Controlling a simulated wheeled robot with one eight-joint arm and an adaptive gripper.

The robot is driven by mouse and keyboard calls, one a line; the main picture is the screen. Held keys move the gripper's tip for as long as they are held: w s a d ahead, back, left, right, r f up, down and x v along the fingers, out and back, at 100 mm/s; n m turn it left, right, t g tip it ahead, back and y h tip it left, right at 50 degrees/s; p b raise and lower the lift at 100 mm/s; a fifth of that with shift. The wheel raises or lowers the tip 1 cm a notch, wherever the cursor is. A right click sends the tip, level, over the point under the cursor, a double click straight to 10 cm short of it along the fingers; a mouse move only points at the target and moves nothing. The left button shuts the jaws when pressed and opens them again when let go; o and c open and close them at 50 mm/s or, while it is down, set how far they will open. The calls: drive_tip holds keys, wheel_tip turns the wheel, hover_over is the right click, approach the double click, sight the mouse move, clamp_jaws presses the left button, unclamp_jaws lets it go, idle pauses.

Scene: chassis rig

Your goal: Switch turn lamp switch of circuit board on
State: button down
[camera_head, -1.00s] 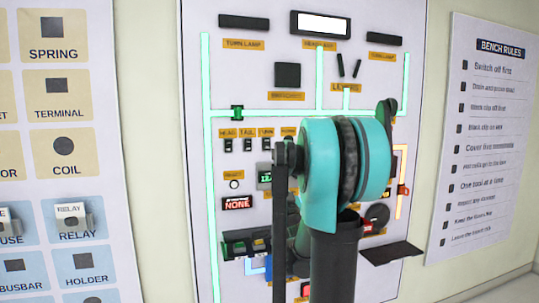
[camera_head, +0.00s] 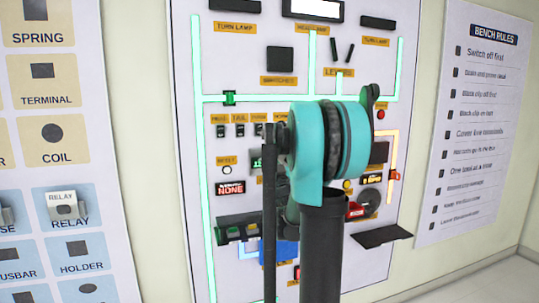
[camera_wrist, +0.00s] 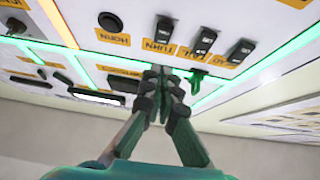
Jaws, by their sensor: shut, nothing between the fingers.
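The circuit board (camera_head: 215,60) stands upright on the wall behind my arm. The turn lamp switch (camera_head: 259,131) is a small black rocker under its orange label, third in the row. In the wrist view, upside down, the turn switch (camera_wrist: 164,28) is above the TURN label, between the tail switch (camera_wrist: 205,41) and the round horn button (camera_wrist: 110,21). My gripper (camera_wrist: 164,82) is shut and empty, its tips just below the TURN label in that view. I cannot tell whether they touch the board. The head view hides my gripper behind my arm.
The head switch (camera_wrist: 240,51) lies beyond the tail switch. A green toggle (camera_head: 229,98) sits on the lit green line by the row. A black shelf (camera_head: 382,237) juts from the board's lower right. A parts panel (camera_head: 45,150) and a rules sheet (camera_head: 485,120) flank the board.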

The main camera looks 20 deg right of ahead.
sight(260, 133)
drive_tip(key=w+r, duration=0.1)
drive_tip(key=w, duration=0.1)
drive_tip(key=w+r, duration=0.1)
drive_tip(key=w, duration=0.2)
drive_tip(key=w+r, duration=0.1)
drive_tip(key=w, duration=0.1)
drive_tip(key=shift+w, duration=0.35)
drive_tip(key=shift+w+f, duration=0.1)
drive_tip(key=shift+w, duration=0.45)
drive_tip(key=shift+w+f+t, duration=0.15)
drive_tip(key=shift+w+t, duration=0.3)
drive_tip(key=shift+t, duration=0.05)
drive_tip(key=shift+s, duration=0.1)
